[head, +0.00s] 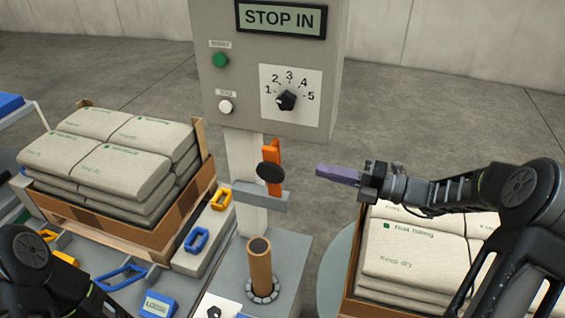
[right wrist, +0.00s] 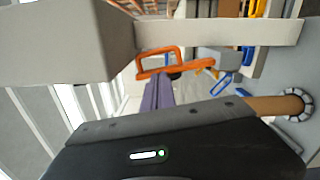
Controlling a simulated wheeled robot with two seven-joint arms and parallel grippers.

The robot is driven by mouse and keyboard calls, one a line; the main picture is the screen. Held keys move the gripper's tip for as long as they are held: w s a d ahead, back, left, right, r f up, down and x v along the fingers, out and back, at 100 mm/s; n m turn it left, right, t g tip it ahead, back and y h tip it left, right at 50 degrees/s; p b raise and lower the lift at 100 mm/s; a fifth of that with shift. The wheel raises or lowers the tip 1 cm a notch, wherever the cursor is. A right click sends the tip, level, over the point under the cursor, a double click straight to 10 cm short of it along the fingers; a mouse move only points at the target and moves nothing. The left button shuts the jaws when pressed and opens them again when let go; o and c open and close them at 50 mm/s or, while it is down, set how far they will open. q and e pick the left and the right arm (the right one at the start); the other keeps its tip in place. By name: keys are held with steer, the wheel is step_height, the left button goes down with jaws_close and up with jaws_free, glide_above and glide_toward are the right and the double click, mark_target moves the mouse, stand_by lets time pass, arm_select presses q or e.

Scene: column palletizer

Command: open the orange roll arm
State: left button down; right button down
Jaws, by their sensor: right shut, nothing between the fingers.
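The orange roll arm (head: 276,152) stands upright on the post below the control box, with a round black knob at its front and a grey bracket (head: 262,197) under it. In the right wrist view an orange loop-shaped frame (right wrist: 142,66), seemingly the roll arm, lies just beyond the fingertips. My right gripper (head: 322,171) is shut and empty, its purple fingers pointing left toward the roll arm with a gap between in the head view. The fingers (right wrist: 158,92) also show in the right wrist view; contact cannot be told there. My left gripper is out of view.
The control box (head: 228,75) reads STOP IN above a dial. A brown roll (head: 260,268) stands upright below the bracket. Stacked sacks (head: 115,165) fill a crate at left; more sacks (head: 410,250) lie below my right arm. Blue and yellow handles (head: 195,240) sit between.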

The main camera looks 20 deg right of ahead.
steer(key=shift+a, duration=0.15)
steer(key=shift+w+a, duration=0.1)
steer(key=shift+w, duration=0.05)
steer(key=x, duration=0.9)
steer(key=shift+w+a+p, duration=0.25)
steer(key=shift+p, duration=0.15)
steer(key=shift+f, duration=0.1)
steer(key=w+d+m+p, duration=0.1)
steer(key=p, duration=0.2)
steer(key=w+d+m+p, duration=0.1)
steer(key=w+p, duration=0.1)
steer(key=shift+w+f+m+p, duration=0.15)
steer(key=shift+f+m+p, duration=0.1)
steer(key=shift+m+p, duration=0.15)
steer(key=shift+d, duration=0.1)
